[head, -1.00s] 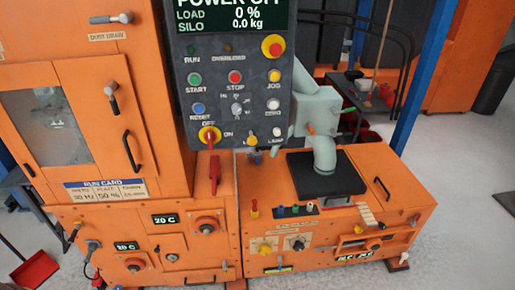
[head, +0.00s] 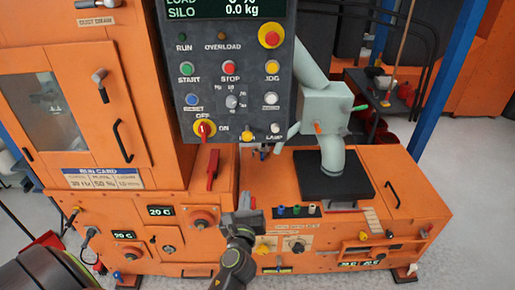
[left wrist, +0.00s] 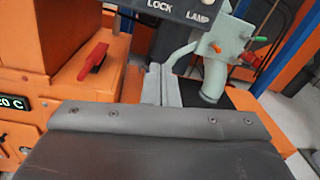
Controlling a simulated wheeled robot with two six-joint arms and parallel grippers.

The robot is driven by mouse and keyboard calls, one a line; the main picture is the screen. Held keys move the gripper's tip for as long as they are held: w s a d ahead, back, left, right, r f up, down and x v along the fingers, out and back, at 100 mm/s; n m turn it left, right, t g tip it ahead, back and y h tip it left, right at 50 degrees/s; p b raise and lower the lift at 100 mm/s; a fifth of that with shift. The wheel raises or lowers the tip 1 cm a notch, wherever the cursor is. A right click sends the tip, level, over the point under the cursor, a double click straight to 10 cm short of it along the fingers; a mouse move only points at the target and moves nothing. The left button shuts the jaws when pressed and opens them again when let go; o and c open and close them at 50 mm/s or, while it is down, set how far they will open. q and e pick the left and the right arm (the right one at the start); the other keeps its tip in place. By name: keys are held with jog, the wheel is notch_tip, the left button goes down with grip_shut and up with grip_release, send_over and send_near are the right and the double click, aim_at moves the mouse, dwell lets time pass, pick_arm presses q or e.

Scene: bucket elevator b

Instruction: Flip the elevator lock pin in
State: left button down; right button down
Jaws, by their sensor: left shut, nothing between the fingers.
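I cannot tell for certain which part is the lock pin. A red lever handle (head: 213,170) stands upright on the orange housing below the control panel (head: 240,75); it also shows in the left wrist view (left wrist: 93,60). A small red-topped post (head: 253,202) on the lower housing is mostly hidden behind my gripper. A knob (head: 247,127) sits by the LOCK label on the panel. My left gripper (head: 245,200) is shut and empty, in front of the lower housing, right of the red lever. In the left wrist view its fingers (left wrist: 162,86) are together.
A pale green pipe (head: 325,120) runs down to a black plate (head: 330,176) on the lower box. Coloured buttons (head: 296,210) stand left of it. An orange cabinet (head: 75,100) is at left. Grey floor (head: 465,190) is clear at right.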

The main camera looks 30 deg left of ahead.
aim_at(247, 138)
pick_arm(q)
notch_tip(247, 138, up, 6)
jog(key=m+t+y, duration=0.1)
jog(key=shift+r+m+y, duration=0.15)
jog(key=shift+m+y, duration=0.15)
pick_arm(e)
jog(key=shift+w+d+f, duration=0.1)
jog(key=shift+w+d, duration=0.2)
jog(key=shift+d, duration=0.05)
pick_arm(q)
jog(key=shift+w, duration=0.1)
